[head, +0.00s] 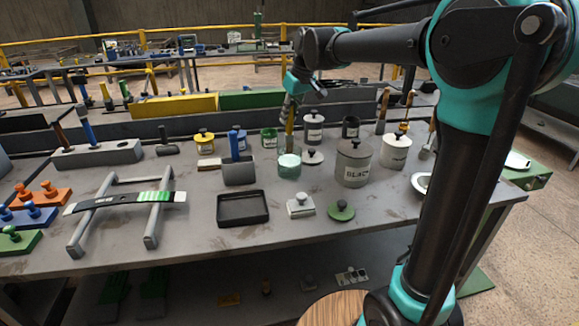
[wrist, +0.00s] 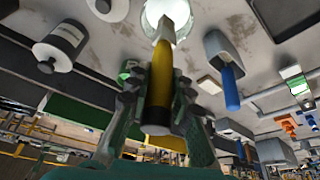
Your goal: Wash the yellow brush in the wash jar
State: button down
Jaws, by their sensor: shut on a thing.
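The yellow brush (head: 290,124) is upright, bristle end down, over the wash jar. My gripper (head: 292,101) is shut on its handle from above. The wash jar (head: 289,168) is a clear glass with pale green liquid, standing on the bench. In the head view the brush's lower end meets the jar's mouth, and its bristles are hidden. In the wrist view the yellow handle (wrist: 161,85) lies between my fingers (wrist: 158,92), and its pale lower end overlaps the bright jar mouth (wrist: 150,14). I cannot tell how deep it sits.
A loose lid (head: 313,157) lies right of the jar. The pot marked BLACK (head: 353,172) and a white pot (head: 395,154) stand further right. A grey holder (head: 240,175) with a blue handle is left.

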jog(key=shift+r, duration=2.85)
